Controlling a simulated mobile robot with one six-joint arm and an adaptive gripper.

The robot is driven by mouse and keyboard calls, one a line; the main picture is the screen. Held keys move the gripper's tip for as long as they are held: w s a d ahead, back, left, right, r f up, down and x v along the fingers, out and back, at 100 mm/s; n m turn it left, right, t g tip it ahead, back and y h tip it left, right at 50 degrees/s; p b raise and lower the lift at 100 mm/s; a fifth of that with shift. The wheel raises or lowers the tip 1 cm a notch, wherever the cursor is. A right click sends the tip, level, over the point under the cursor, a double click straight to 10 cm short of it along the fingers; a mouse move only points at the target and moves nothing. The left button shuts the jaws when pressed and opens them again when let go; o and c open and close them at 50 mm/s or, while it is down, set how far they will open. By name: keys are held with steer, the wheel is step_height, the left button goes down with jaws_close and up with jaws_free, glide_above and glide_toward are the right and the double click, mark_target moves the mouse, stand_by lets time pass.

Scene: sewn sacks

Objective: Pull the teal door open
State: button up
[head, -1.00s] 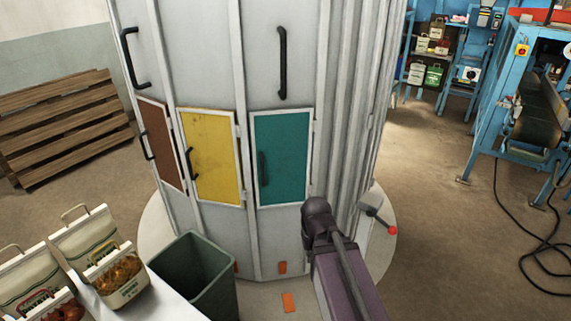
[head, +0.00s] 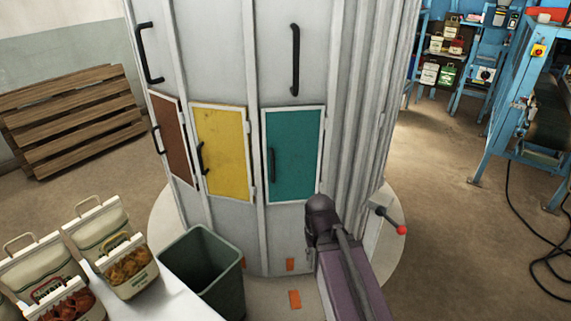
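The teal door (head: 294,155) is set in the grey silo wall in the middle of the head view. It sits flush in its white frame and looks shut. Its dark vertical handle (head: 271,162) is on the door's left side. My arm comes up from the bottom right, and its dark joint is below and right of the teal door. No gripper fingers show in the view, so nothing can be told of their state.
A yellow door (head: 223,150) and a brown door (head: 172,138) are left of the teal one. A green bin (head: 205,270) stands in front. Sacks (head: 103,225) sit on a white table at lower left. A red-tipped lever (head: 388,216) is right of my arm.

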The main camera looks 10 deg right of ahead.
steer(key=shift+o, duration=0.4)
steer(key=w+a+f+n+t+y+b, duration=0.2)
steer(key=w+a+n+t+y+b, duration=0.1)
steer(key=w+a, duration=0.2)
steer(key=shift+w+a, duration=0.3)
steer(key=shift+w, duration=0.85)
steer(key=t+b, duration=1.1)
steer(key=t, duration=0.3)
glide_toward(273, 164)
steer(key=s, duration=0.3)
steer(key=shift+d+f+m, duration=0.2)
steer(key=shift+d+m, duration=0.15)
steer(key=shift+m, duration=0.05)
steer(key=shift+w, duration=0.15)
steer(key=w+a, duration=0.1)
steer(key=w, duration=0.8)
steer(key=w+a, duration=0.1)
steer(key=w, duration=0.3)
steer(key=shift+w+a, duration=0.2)
steer(key=shift+a, duration=0.1)
jaws_close()
